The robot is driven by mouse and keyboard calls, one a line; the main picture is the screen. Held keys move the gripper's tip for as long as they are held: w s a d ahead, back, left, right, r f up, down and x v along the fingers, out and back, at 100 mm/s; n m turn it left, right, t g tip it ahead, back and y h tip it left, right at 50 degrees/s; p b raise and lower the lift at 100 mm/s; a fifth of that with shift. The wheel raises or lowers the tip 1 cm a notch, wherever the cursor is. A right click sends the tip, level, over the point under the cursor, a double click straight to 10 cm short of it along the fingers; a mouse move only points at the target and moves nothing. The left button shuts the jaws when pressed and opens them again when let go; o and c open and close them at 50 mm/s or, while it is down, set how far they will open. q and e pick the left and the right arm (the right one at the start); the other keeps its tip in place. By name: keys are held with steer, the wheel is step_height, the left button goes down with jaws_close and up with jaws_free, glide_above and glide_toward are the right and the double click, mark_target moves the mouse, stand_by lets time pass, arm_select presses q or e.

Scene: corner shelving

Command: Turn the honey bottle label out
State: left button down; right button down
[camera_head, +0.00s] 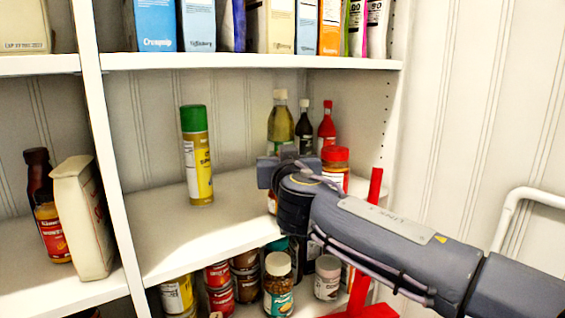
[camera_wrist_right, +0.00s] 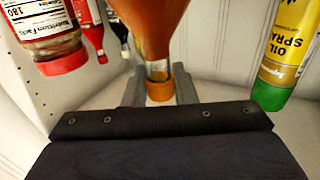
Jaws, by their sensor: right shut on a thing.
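The honey bottle is an amber bottle (camera_wrist_right: 152,28) with an orange cap (camera_wrist_right: 160,90), upside down in the right wrist view. Its visible part there is plain amber, with no label showing. My right gripper (camera_wrist_right: 158,86) is shut on it near the cap, one finger on each side. In the head view my right gripper (camera_head: 276,172) is over the middle shelf and hides most of the bottle. A small pale and reddish patch shows just below the gripper, and I cannot tell if it is the label. My left gripper is out of view.
A green-capped oil spray can (camera_head: 197,160) stands left on the middle shelf (camera_head: 160,222). A red-capped jar (camera_head: 336,166) is close right of my gripper. An oil bottle (camera_head: 281,122), dark bottle (camera_head: 304,128) and red bottle (camera_head: 327,128) stand behind. Shelf is clear between can and gripper.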

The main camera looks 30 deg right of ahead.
steer(key=c, duration=1.1)
jaws_free()
steer(key=b+v, duration=0.2)
steer(key=v, duration=0.6)
steer(key=s+d+f+n+g+y+p, duration=0.15)
steer(key=s+f+g, duration=0.3)
steer(key=f, duration=0.45)
steer(key=s+f+m+g+y+p, duration=0.1)
steer(key=s+f+g+y+p, duration=0.15)
steer(key=s+f, duration=0.5)
steer(key=s+a+f+n+g+y+p, duration=0.2)
steer(key=s+a+f+y, duration=0.4)
steer(key=s+a+f, duration=0.3)
steer(key=shift+a+f+g+y+p, duration=0.35)
steer(key=shift+f+g+p, duration=0.35)
steer(key=shift+g, duration=0.3)
